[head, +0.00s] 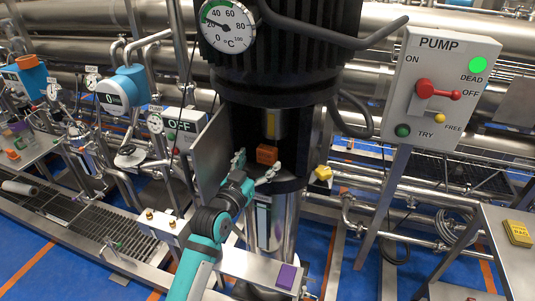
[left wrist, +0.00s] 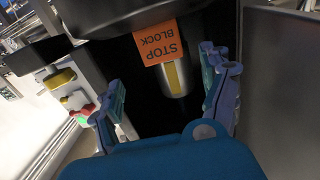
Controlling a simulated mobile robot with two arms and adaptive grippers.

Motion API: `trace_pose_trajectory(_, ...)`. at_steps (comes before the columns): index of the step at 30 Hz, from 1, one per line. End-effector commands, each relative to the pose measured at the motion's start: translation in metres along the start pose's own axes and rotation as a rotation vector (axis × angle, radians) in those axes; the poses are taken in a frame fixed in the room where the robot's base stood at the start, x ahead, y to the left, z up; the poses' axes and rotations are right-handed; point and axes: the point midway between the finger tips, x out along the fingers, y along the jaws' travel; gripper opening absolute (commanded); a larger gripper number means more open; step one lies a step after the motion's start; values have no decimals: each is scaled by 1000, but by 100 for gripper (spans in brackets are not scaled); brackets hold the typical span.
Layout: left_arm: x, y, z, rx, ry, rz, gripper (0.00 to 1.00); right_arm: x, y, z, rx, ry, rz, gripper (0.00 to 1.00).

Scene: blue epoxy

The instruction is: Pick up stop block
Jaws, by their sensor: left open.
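The stop block (head: 267,154) is a small orange block in the dark opening of the pump housing, in front of the metal shaft. In the left wrist view the stop block (left wrist: 160,42) shows its lettering upside down, beside a shaft with a yellow stripe. My left gripper (head: 257,168) is just in front of it, fingers spread. In the left wrist view the left gripper (left wrist: 165,82) is open and empty, with the block beyond and between its fingertips, apart from them. My right gripper is not in view.
An open metal door (head: 211,150) stands close to the left of the opening. A pump switch box (head: 440,90) with a red handle stands at the right. A yellow block (head: 322,173) is right of the housing. A purple block (head: 286,276) lies on a ledge below.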

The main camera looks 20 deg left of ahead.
Motion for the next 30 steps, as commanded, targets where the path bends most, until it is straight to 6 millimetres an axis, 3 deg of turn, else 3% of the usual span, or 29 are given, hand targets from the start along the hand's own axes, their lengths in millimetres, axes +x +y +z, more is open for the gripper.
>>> trace_pose_trajectory(12, 53, -5, 0, 0, -2, 1, 80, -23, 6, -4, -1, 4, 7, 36)
trace_pose_trajectory(22, 60, -5, 2, -1, -2, 1, 80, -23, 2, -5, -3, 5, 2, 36)
trace_pose_trajectory(30, 60, -5, 2, 0, -2, 1, 44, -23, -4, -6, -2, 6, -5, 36)
